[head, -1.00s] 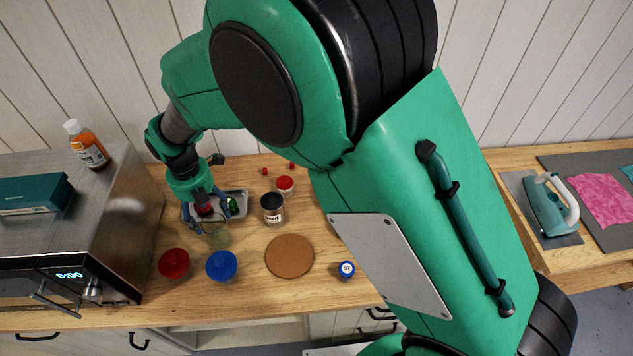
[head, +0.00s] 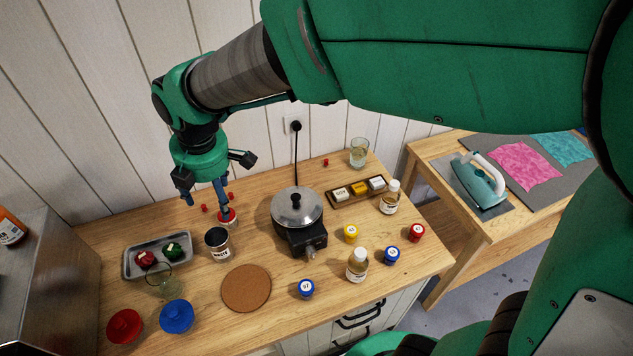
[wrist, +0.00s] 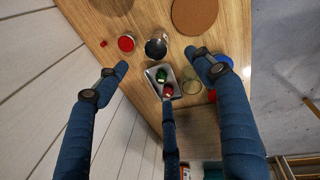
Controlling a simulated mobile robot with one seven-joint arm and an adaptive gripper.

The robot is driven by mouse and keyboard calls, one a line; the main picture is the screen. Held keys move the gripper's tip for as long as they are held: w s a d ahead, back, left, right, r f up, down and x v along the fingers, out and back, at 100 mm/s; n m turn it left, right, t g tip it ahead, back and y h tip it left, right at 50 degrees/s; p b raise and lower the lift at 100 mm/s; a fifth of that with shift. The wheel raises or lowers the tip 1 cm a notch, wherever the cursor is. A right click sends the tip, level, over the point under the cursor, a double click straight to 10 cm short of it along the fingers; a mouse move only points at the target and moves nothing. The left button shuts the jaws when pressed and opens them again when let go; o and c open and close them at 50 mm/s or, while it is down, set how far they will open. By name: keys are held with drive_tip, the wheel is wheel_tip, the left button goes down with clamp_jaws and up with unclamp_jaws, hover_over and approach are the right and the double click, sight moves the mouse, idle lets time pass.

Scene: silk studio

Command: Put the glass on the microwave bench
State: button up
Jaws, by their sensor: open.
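Two clear glasses show in the head view. One glass (head: 163,283) stands on the wooden bench (head: 215,325) at the left, just in front of the metal tray (head: 127,262). Another glass (head: 359,153) stands at the bench's back right, near the wall. The near glass also shows in the wrist view (wrist: 192,86), beside the tray. My gripper (head: 212,195) is open and empty, its three fingers spread, raised above the back of the bench near a red-topped jar (head: 227,217). The metal microwave (head: 30,275) is partly in view at the left edge.
A dark-topped jar (head: 218,244), a cork mat (head: 246,289), red (head: 125,326) and blue (head: 177,316) lids lie close by. A hotplate with a pot (head: 297,208), bottles and small jars fill the right. An iron (head: 480,180) sits on a separate table.

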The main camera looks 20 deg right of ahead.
drive_tip(key=s+d+r+m+t, duration=0.1)
drive_tip(key=s+d+r+m, duration=0.3)
drive_tip(key=s+d+m, duration=0.5)
drive_tip(key=s+d+r+m+t+h, duration=0.1)
drive_tip(key=s+d+r+m, duration=0.4)
drive_tip(key=s+d+m, duration=0.5)
drive_tip(key=d+m+t, duration=0.1)
drive_tip(key=d+m, duration=0.2)
drive_tip(key=d, duration=0.1)
drive_tip(key=shift+d+t, duration=0.3)
drive_tip(key=shift+d, duration=0.1)
drive_tip(key=shift+s+r, duration=0.1)
wheel_tip(320, 180, down, 5)
drive_tip(key=b, duration=0.5)
